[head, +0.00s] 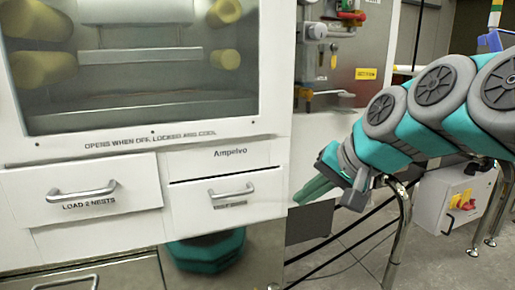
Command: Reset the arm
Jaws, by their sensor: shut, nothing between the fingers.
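My arm comes in from the right in the head view, with teal and grey links. My gripper (312,190) points to the left and slightly down, with its green fingers together and nothing between them. It is in front of the right edge of a white cabinet, beside the drawer marked Ampelvo. Whether the fingertips touch the cabinet cannot be told from this view.
The white cabinet (100,150) has a windowed door and two drawers with handles (231,193). A steel panel with fittings (345,60) stands behind. A grey box with red and yellow switches (455,205) and metal legs stand at the right. Some grey floor (345,262) is bare.

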